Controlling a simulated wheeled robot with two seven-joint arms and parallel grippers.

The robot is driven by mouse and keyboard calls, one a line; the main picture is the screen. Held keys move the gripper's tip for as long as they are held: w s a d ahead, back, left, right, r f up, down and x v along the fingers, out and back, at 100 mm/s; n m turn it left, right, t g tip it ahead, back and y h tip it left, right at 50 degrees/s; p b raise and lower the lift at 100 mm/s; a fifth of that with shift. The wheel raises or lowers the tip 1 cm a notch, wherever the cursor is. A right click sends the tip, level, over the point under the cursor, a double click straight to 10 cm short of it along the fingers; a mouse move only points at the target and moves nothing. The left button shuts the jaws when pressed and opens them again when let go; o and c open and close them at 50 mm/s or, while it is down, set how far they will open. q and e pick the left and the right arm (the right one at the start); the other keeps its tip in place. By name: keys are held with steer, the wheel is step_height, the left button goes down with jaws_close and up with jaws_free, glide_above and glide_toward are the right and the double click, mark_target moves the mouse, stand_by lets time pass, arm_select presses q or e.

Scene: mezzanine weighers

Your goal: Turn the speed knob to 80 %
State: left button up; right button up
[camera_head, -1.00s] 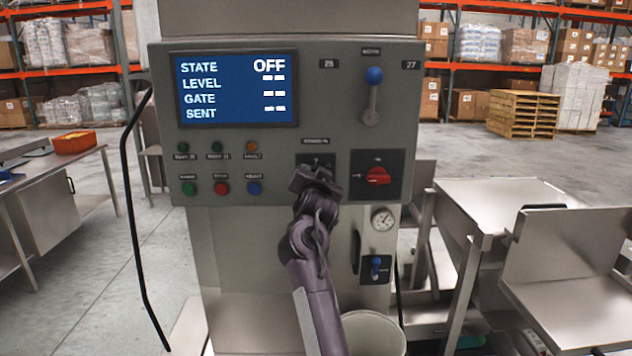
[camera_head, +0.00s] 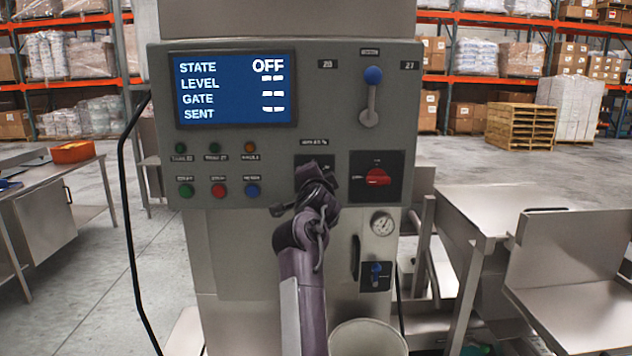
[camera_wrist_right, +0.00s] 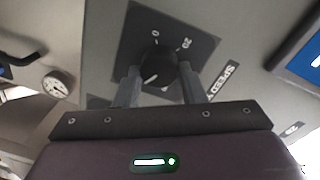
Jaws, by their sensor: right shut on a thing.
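The speed knob (camera_wrist_right: 157,62) is a round black knob on a dark square dial plate (camera_wrist_right: 198,50) in the right wrist view. The marks 0 and 20 and a white pointer line on the knob show there; an 80 mark is not readable. The word SPEED is printed beside the plate. My right gripper (camera_wrist_right: 158,78) is shut on the knob, one finger on each side. In the head view my right gripper (camera_head: 316,170) is at the panel and hides the knob. My left gripper is not in view.
The grey control panel (camera_head: 330,100) has a blue screen (camera_head: 237,90) reading STATE OFF. A blue-tipped lever (camera_head: 372,95) and a red rotary switch (camera_head: 378,177) sit close to the right of my gripper. Several small buttons are to the left. A white bucket (camera_head: 368,338) stands below.

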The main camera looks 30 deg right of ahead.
steer(key=shift+f, duration=0.15)
steer(key=o, duration=1)
steer(key=b+v, duration=0.2)
steer(key=v, duration=0.6)
steer(key=shift+w, duration=0.15)
